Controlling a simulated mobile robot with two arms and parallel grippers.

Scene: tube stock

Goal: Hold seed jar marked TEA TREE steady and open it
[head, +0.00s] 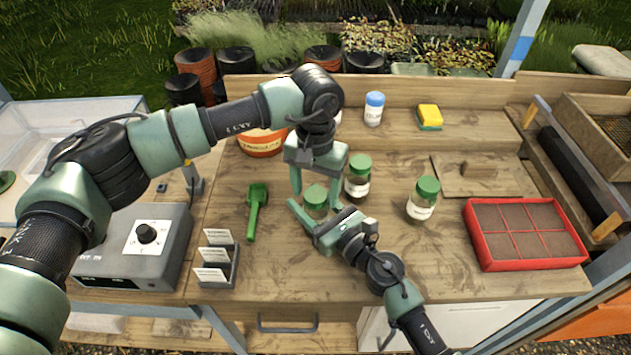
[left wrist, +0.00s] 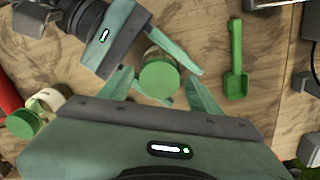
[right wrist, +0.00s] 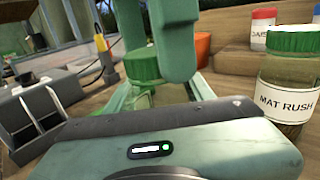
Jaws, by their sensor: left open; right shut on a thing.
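A glass jar with a green lid (head: 316,194) stands upright on the bench; its label is hidden, so I cannot read its name. The lid also shows in the left wrist view (left wrist: 160,79) and in the right wrist view (right wrist: 142,66). My right gripper (head: 317,214) is shut on this jar's body from the front right. My left gripper (head: 314,191) points down from above, open, with its fingers apart on either side of the lid. Two more green-lidded jars stand to the right: one close by (head: 358,180) and one farther (head: 423,200). The right wrist view shows a jar marked MAT RUSH (right wrist: 287,95).
A green scoop (head: 256,208) and a card holder (head: 216,262) lie left of the jar. A red seed tray (head: 470,232) is at the right. A blue-capped bottle (head: 374,108) and a yellow sponge (head: 429,116) stand at the back. The bench front is fairly clear.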

